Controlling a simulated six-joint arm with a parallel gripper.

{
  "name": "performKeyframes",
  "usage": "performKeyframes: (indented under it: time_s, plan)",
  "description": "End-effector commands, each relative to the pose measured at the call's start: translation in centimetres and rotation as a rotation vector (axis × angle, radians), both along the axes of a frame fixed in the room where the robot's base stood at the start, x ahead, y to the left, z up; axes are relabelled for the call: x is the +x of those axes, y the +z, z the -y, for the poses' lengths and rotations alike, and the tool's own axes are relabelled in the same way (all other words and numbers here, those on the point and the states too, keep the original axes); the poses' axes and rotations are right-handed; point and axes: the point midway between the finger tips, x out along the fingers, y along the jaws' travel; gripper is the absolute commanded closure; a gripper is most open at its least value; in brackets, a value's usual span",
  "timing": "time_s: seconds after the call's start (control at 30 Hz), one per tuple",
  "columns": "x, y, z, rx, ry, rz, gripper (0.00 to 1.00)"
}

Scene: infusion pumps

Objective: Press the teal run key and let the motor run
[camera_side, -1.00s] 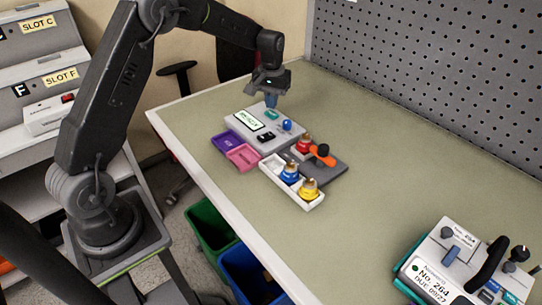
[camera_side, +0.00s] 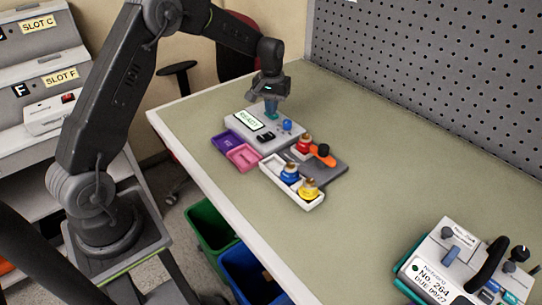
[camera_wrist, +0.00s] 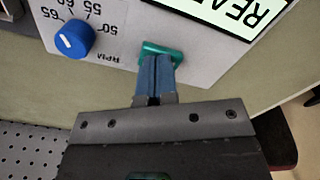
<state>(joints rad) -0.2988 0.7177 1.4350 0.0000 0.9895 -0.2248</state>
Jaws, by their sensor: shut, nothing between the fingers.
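The teal run key (camera_wrist: 162,49) sits on the light grey pump unit (camera_side: 237,134), beside its display (camera_side: 249,121), which reads READY. My gripper (camera_side: 271,114) is shut and empty, pointing down over the key. In the wrist view, its blue fingertips (camera_wrist: 154,65) overlap the key's near edge and hide part of it. They are at or just above the key; I cannot tell if they press it. A blue dial knob (camera_wrist: 74,39) marked RPM is on the same panel, left of the key in the wrist view.
Purple (camera_side: 227,144) and pink (camera_side: 243,157) trays lie in front of the pump. A white tray (camera_side: 301,192) holds blue and yellow knobbed parts. An orange lever (camera_side: 319,158) is on a dark plate. Another device (camera_side: 462,262) stands front right. The bench between is clear.

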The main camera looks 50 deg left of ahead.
Motion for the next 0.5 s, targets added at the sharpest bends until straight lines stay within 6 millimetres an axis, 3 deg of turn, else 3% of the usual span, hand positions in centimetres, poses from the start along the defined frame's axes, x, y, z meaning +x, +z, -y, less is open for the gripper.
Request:
performKeyframes:
  time_s: [0.33, 0.5]
  plan:
    - [0.0, -0.3, 0.0, 0.0, 0.0, 0.0, 1.0]
    - [0.1, 0.7, 0.0, 0.001, 0.0, 0.003, 1.0]
